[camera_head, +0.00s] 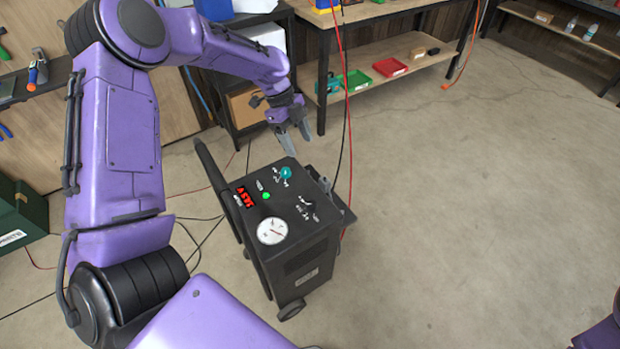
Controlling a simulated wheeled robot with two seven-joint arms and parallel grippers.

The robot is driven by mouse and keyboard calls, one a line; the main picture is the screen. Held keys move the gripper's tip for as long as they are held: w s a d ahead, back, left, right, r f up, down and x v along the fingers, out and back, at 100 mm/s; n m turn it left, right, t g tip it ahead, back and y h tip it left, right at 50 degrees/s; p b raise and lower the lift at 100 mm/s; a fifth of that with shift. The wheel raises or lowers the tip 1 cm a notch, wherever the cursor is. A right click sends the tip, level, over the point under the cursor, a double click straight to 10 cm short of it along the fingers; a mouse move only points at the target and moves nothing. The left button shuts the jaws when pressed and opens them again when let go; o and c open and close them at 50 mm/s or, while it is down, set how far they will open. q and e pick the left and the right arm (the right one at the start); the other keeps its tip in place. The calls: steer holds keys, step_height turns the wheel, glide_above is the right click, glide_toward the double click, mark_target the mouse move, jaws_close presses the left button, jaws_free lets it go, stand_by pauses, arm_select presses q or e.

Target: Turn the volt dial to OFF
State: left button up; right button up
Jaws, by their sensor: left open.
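A dark wheeled cart unit (290,255) stands on the floor at the picture's centre, with a control panel on its top. The panel carries a teal dial (286,172) near the far edge and a black dial (308,208) nearer the right edge. Small white marks surround both dials, too small to read, so I cannot tell which is the volt dial or where each points. My left gripper (297,142) is open and empty, with its fingers pointing down just beyond the teal dial, apart from it. My right gripper is out of view.
The panel also has a red lit display (244,197), a green light (266,195) and a round white gauge (272,231). A red cable (347,100) and a black cable hang behind the cart. A workbench (390,75) stands behind; the floor at right is clear.

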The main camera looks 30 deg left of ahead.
arm_select(q)
steer(key=b, duration=1.4)
glide_toward(311, 203)
steer(key=p+x, duration=0.1)
steer(key=x, duration=0.8)
steer(key=shift+r, duration=0.1)
steer(key=c, duration=1)
